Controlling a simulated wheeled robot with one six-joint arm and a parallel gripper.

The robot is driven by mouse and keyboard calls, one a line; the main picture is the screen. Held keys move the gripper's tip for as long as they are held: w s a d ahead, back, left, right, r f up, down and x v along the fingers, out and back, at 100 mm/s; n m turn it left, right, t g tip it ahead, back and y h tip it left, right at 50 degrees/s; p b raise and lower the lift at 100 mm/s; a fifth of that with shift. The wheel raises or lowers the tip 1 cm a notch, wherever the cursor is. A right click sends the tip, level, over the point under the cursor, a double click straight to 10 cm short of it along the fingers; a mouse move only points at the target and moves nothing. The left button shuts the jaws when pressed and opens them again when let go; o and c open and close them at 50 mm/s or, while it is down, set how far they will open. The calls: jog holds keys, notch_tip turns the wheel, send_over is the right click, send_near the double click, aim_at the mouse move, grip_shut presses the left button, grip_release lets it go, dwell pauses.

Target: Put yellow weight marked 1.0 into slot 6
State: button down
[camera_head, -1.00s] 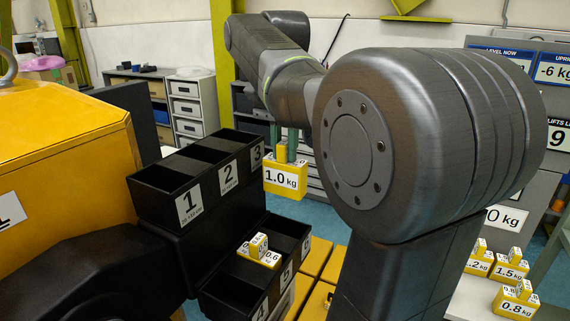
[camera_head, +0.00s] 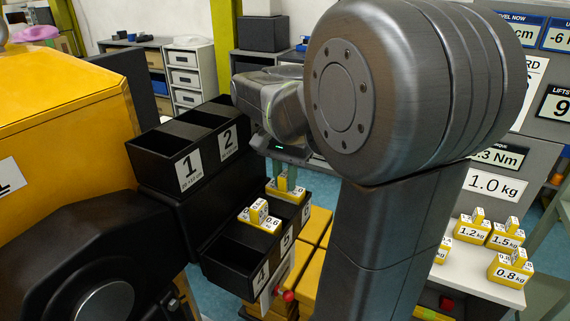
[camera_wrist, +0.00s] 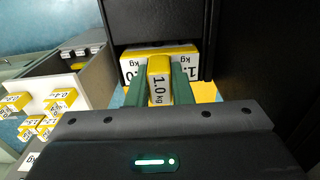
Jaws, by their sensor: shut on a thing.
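The yellow weight marked 1.0 kg (camera_head: 284,195) is at the far compartment of the lower black bin row (camera_head: 228,262), slot 6, whose label (camera_head: 306,213) is partly visible. My gripper (camera_head: 285,184) is shut on the weight's upright handle from above. In the wrist view the green fingers of my gripper (camera_wrist: 160,86) flank the handle of the weight (camera_wrist: 158,66), close to a black wall. The weight looks upright, low within or just at the slot's rim; I cannot tell whether it touches the floor.
Yellow weights marked 0.6 (camera_head: 260,222) sit in the middle lower compartment, slot 5; slot 4 in front looks empty. The upper bins (camera_head: 185,168) rise behind at left. Several other weights (camera_head: 507,240) stand on a white shelf at right.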

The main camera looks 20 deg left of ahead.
jog(key=shift+f, duration=0.3)
jog(key=shift+f, duration=0.2)
jog(key=c, duration=1.3)
grip_release()
jog(key=shift+r, duration=0.1)
notch_tip(320, 180, up, 12)
jog(key=shift+r, duration=0.1)
